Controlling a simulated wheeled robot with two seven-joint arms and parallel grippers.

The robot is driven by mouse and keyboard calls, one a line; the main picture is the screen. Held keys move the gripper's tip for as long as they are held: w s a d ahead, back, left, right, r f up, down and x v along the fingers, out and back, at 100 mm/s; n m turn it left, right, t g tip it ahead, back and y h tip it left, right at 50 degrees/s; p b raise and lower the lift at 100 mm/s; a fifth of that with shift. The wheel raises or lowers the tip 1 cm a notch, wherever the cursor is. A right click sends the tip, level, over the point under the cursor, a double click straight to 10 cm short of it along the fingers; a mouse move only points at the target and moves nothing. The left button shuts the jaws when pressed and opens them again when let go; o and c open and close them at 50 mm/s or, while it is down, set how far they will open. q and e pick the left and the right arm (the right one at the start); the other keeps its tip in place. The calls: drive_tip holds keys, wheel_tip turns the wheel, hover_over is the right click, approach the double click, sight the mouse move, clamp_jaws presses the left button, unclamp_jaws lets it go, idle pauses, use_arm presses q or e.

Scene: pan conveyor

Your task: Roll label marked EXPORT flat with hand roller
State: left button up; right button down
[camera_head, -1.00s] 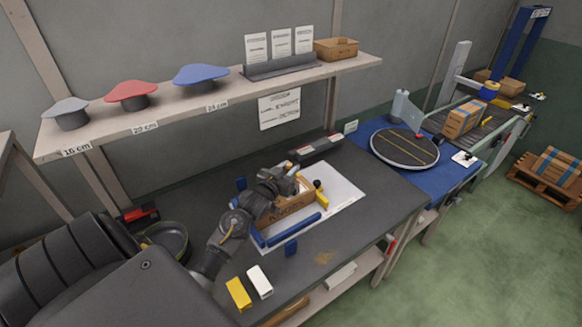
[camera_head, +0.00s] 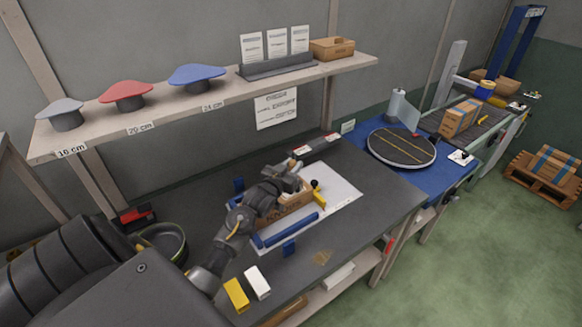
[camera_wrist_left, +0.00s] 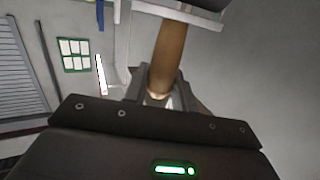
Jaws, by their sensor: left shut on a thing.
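My left gripper (camera_head: 288,184) is over the cardboard box (camera_head: 290,211) on the workbench. In the left wrist view its fingers (camera_wrist_left: 157,98) are shut on the brown handle of the hand roller (camera_wrist_left: 166,55). A pale frame at the roller's far end is cut off by the top edge of that view. The box stands on a white board (camera_head: 340,190), beside blue bars (camera_head: 290,231). My gripper and arm cover much of the box top. I cannot make out the EXPORT label or whether the roller touches it. My right gripper is not in view.
A yellow block (camera_head: 236,294) and a white block (camera_head: 257,283) lie at the bench front. A dark green pan (camera_head: 162,241) is at left. A shelf (camera_head: 225,105) with coloured lids runs behind. A round turntable (camera_head: 401,148) stands on the blue table at right.

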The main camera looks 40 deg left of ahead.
use_arm(q)
drive_tip(key=shift+w, duration=0.25)
drive_tip(key=shift+w+d+b, duration=0.15)
drive_tip(key=shift+w+d, duration=0.05)
drive_tip(key=shift+w, duration=0.25)
drive_tip(key=shift+w+d+b, duration=0.15)
drive_tip(key=shift+w+d, duration=0.05)
drive_tip(key=shift+w, duration=0.25)
drive_tip(key=shift+s+f, duration=0.1)
drive_tip(key=shift+s, duration=0.05)
drive_tip(key=shift+s+a+p, duration=0.4)
drive_tip(key=shift+s+p, duration=0.3)
drive_tip(key=shift+s, duration=0.35)
drive_tip(key=shift+s+a, duration=0.1)
drive_tip(key=shift+s, duration=0.1)
drive_tip(key=shift+s+a+p, duration=0.35)
drive_tip(key=shift+s+p, duration=0.25)
drive_tip(key=shift+s, duration=0.3)
